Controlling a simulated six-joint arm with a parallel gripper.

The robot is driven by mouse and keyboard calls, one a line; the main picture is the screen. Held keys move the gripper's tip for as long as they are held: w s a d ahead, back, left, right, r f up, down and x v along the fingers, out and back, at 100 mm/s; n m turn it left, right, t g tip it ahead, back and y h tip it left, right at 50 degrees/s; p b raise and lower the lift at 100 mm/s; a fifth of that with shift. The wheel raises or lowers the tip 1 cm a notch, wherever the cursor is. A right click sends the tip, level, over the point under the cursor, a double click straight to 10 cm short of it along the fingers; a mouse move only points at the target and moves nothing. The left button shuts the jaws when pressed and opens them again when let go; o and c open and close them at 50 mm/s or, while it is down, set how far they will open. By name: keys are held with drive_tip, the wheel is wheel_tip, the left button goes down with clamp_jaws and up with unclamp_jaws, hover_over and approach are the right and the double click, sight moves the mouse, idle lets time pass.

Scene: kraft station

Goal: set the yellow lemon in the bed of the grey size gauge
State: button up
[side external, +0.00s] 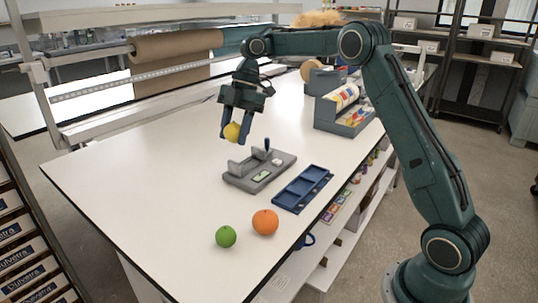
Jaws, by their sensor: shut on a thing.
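The yellow lemon (232,132) is between the fingers of my gripper (235,130), which is shut on it. My gripper points down and holds the lemon in the air, above and a little left of the grey size gauge in the picture. The grey size gauge (240,183) lies on the white table, with upright grey jaws and a small blue-handled part at its back. A pale green patch shows on its base. The part of the lemon behind the fingers is hidden.
A blue compartment tray (302,188) lies right of the gauge. A green fruit (226,236) and an orange fruit (265,222) rest near the table's front edge. A grey bin rack (345,108) stands at the back right. The table's left part (130,170) is clear.

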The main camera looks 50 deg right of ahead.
hover_over(247, 168)
wheel_tip(247, 168, down, 4)
drive_tip(key=shift+w+d+r, duration=0.1)
drive_tip(key=shift+r, duration=0.05)
drive_tip(key=shift+f, duration=0.25)
drive_tip(key=shift+f, duration=2.55)
drive_tip(key=shift+f, duration=0.7)
idle(0.9)
drive_tip(key=o, duration=1.1)
drive_tip(key=shift+c, duration=0.2)
drive_tip(key=shift+r, duration=0.1)
